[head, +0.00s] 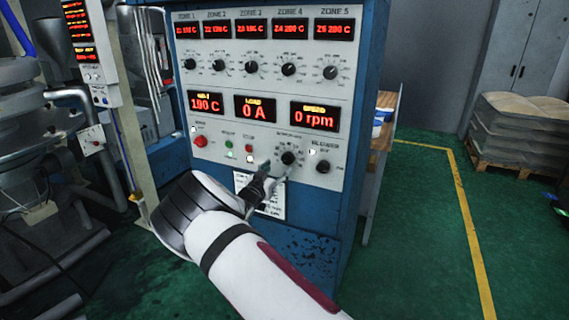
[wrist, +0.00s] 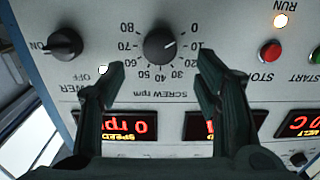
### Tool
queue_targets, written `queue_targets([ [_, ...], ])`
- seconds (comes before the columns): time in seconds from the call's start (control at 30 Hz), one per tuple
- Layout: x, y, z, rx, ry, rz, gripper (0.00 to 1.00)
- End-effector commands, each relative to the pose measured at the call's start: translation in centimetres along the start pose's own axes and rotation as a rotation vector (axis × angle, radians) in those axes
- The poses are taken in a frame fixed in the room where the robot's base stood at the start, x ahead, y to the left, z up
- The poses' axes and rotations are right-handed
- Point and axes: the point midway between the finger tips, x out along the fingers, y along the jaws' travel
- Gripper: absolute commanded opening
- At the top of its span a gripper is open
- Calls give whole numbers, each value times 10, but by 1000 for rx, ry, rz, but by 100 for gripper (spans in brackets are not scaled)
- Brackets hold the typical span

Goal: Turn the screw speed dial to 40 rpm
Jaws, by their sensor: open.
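The screw speed dial (head: 288,158) is a round black knob low on the control panel. In the wrist view the dial (wrist: 159,44) appears upside down between my fingertips, its pale mark towards the 0 end of a scale running to 80. The 40 mark (wrist: 160,77) lies on the side facing my gripper. The speed display (head: 315,117) reads 0 rpm. My gripper (wrist: 162,64) is open and empty, with a finger to either side of the dial and clear gaps. In the head view my gripper (head: 270,178) is close to the panel, just below-left of the dial.
On the other side are a red stop button (wrist: 270,52) and a green start button (wrist: 315,55). A larger red button (head: 200,141) is further left.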

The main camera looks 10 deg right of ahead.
Motion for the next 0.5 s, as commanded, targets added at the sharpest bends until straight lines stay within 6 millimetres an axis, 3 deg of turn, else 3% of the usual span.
queue_targets([
  [0.2,41,0,1,1,0,0,57],
  [0.5,67,0,0,0,-1,0,57],
])
